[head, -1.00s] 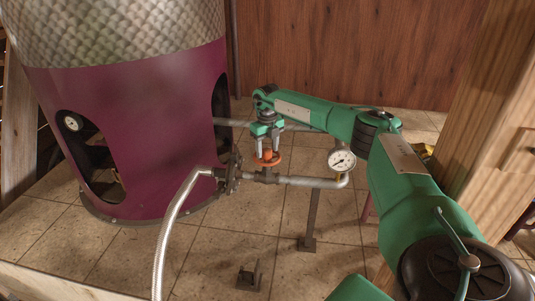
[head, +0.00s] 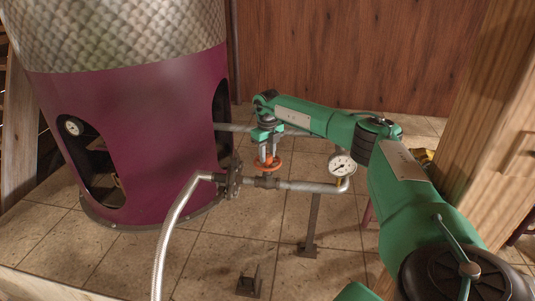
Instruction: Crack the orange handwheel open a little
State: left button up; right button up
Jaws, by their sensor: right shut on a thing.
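The orange handwheel (head: 267,166) sits on top of the valve on the grey horizontal pipe (head: 305,186), right of the purple still. My right gripper (head: 267,156) points down from above, its fingers at the handwheel. It is shut on the handwheel; the fingers partly hide its hub. The angle the wheel has turned cannot be read. My left gripper is not in view.
A purple still (head: 140,140) fills the left. A braided hose (head: 170,235) runs from the valve's flange toward the front. A pressure gauge (head: 341,164) stands right of the handwheel. A wooden post (head: 480,110) is at the right.

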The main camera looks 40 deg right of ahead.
aim_at(267, 155)
jog(key=n, duration=0.4)
jog(key=shift+b, duration=0.4)
jog(key=shift+n+b, duration=0.35)
jog(key=shift+n, duration=1.95)
jog(key=o, duration=1)
jog(key=shift+c, duration=0.2)
jog(key=shift+r, duration=0.1)
notch_tip(267, 155, up, 14)
jog(key=b, duration=0.3)
jog(key=shift+b, duration=0.3)
